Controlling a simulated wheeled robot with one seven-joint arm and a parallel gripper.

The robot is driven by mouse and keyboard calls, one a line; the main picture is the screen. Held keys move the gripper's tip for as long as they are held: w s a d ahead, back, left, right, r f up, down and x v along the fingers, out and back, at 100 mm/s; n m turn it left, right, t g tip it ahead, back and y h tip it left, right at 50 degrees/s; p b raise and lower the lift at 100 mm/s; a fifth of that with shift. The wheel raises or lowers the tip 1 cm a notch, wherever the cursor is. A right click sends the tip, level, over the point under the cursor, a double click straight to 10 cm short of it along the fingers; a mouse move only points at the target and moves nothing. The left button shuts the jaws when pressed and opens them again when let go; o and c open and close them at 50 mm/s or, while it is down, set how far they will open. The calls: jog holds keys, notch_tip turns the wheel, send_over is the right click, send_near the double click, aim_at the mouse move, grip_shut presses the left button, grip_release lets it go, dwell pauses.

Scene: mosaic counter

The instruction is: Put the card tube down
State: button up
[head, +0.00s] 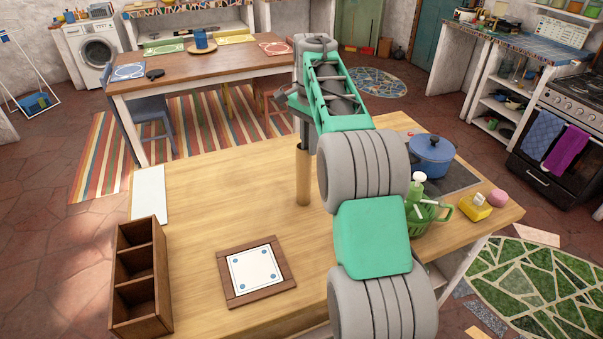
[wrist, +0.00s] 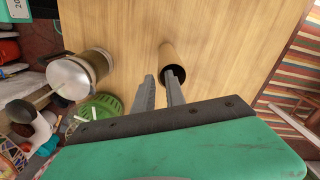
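The card tube (head: 303,178) is a plain tan cylinder standing upright on the wooden counter, below my gripper (head: 304,143). In the wrist view, the tube (wrist: 167,54) shows its dark open top end towards me. My gripper (wrist: 158,76) has a gap between its two grey fingers there. The right fingertip overlaps the tube's mouth in the picture, and the left fingertip is clear of its left side. I see nothing clamped between the fingers. Whether the right finger touches the rim is unclear.
A framed white tile (head: 256,271) and a wooden compartment box (head: 141,285) are at the front left. A blue pot (head: 432,158), green basket (head: 425,222) and yellow sponge (head: 474,208) are on the right. Bare counter (head: 218,200) lies left of the tube.

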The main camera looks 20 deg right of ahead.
aim_at(304, 176)
notch_tip(304, 176, down, 7)
jog(key=p, duration=0.1)
jog(key=shift+a, duration=0.1)
grip_shut()
dwell(1.4)
